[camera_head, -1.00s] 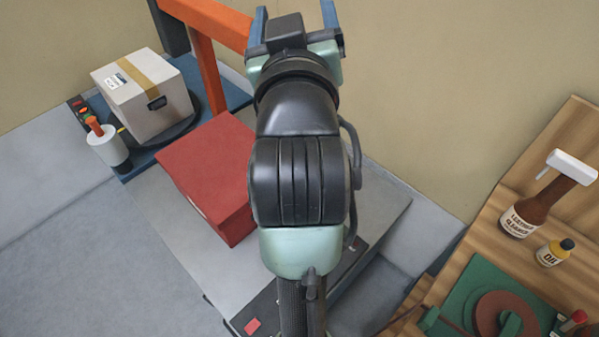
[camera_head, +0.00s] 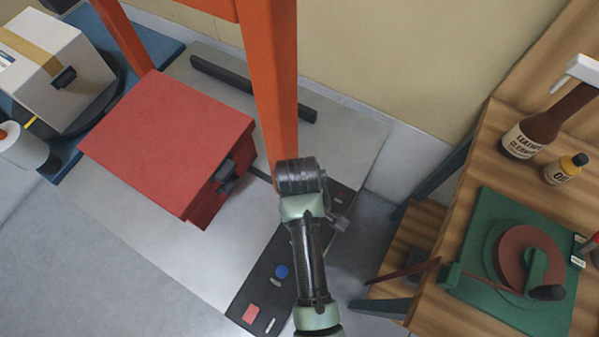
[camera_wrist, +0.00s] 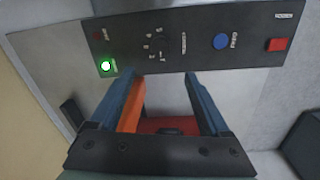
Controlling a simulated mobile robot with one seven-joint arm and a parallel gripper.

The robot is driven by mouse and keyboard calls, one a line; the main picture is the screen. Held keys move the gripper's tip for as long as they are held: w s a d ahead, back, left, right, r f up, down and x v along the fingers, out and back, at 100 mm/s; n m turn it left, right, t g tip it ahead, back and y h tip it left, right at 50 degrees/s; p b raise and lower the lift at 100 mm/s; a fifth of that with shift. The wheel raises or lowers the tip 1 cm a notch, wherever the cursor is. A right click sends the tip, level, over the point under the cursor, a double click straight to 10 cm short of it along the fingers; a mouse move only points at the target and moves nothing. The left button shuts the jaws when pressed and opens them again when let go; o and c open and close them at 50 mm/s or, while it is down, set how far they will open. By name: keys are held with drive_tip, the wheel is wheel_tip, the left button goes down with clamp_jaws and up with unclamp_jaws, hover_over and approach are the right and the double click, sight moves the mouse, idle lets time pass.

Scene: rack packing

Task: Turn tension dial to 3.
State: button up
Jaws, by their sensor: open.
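The tension dial (camera_wrist: 160,47) is a small dark round dial ringed by white marks on the black control panel (camera_wrist: 190,62) in the wrist view. Its setting is too small to read. My gripper (camera_wrist: 162,77) is open and empty, its two blue fingers apart below the dial in the picture. No contact with the dial can be made out. In the head view the black panel (camera_head: 245,305) runs along the machine's near edge, partly behind my arm. My gripper and the dial are hidden there.
The panel also bears a lit green light (camera_wrist: 106,67), a blue button (camera_wrist: 221,41) and a red square button (camera_wrist: 277,44). An orange frame (camera_head: 272,90) rises beside my arm. A red box (camera_head: 170,140) sits left. A wooden bench (camera_head: 455,260) stands right.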

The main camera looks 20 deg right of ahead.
drive_tip(key=f, duration=0.4)
drive_tip(key=f+b, duration=0.1)
drive_tip(key=f, duration=0.3)
drive_tip(key=f+b, duration=0.1)
drive_tip(key=f, duration=0.3)
drive_tip(key=shift+d+f, duration=0.15)
drive_tip(key=shift+d, duration=0.2)
clamp_jaws()
